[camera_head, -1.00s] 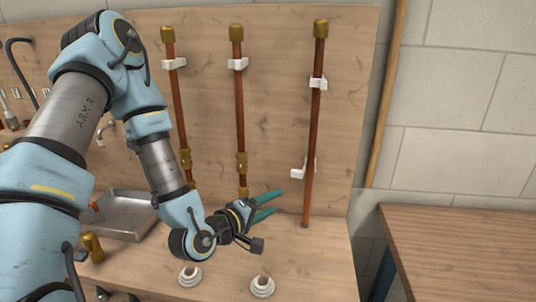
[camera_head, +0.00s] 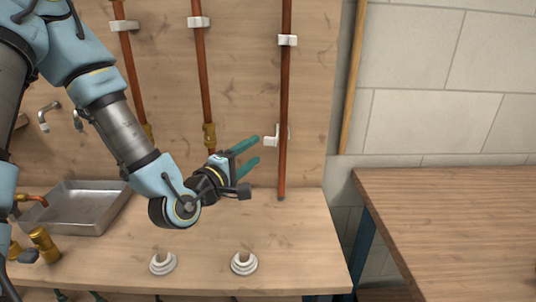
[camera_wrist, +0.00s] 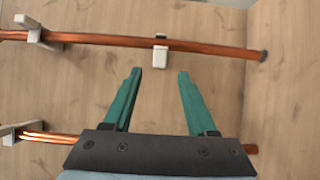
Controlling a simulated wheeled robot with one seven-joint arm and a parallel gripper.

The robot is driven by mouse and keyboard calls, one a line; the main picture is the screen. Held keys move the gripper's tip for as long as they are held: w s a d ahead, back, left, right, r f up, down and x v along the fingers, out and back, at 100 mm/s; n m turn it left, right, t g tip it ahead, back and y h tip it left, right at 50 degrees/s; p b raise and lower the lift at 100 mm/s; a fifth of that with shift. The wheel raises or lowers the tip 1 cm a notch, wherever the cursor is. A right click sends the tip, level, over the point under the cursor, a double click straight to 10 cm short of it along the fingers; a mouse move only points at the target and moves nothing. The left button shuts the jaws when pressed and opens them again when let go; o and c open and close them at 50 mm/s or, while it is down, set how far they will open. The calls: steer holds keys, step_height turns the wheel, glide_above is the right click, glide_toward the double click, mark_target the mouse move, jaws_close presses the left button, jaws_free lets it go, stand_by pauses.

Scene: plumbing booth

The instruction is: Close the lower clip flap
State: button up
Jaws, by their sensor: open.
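The right copper pipe (camera_head: 285,90) stands upright against the wooden wall panel. Its white lower clip (camera_head: 271,140) has an arm sticking out to the left of the pipe, so the flap looks open. In the wrist view the lower clip (camera_wrist: 160,56) shows as a white block beside the pipe (camera_wrist: 205,48), with a small tab on the pipe's far side. My gripper (camera_head: 258,150) is open and empty, its teal fingers pointing at the clip from the left. In the wrist view the fingertips (camera_wrist: 160,72) lie either side of the clip, seemingly short of it.
The upper clip (camera_head: 287,40) wraps the same pipe. Two more copper pipes (camera_head: 203,75) stand to the left. White round fittings (camera_head: 244,263) sit on the bench below. A metal tray (camera_head: 85,222) is at the left, and a wooden table (camera_head: 450,215) at the right.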

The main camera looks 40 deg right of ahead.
mark_target(267, 142)
steer(key=shift+w+d+f+b, duration=0.15)
steer(key=shift+d+b, duration=0.3)
steer(key=shift+b, duration=0.65)
steer(key=shift+w+d+f+b, duration=0.1)
steer(key=shift+d+b, duration=0.35)
steer(key=shift+b, duration=0.65)
steer(key=shift+d+r, duration=0.2)
steer(key=shift+d, duration=0.05)
steer(key=p+x, duration=0.1)
steer(key=x, duration=0.3)
steer(key=shift+r, duration=0.2)
steer(key=shift+w+d+f, duration=0.1)
steer(key=shift+w+d, duration=0.15)
steer(key=shift+d, duration=0.25)
jaws_close()
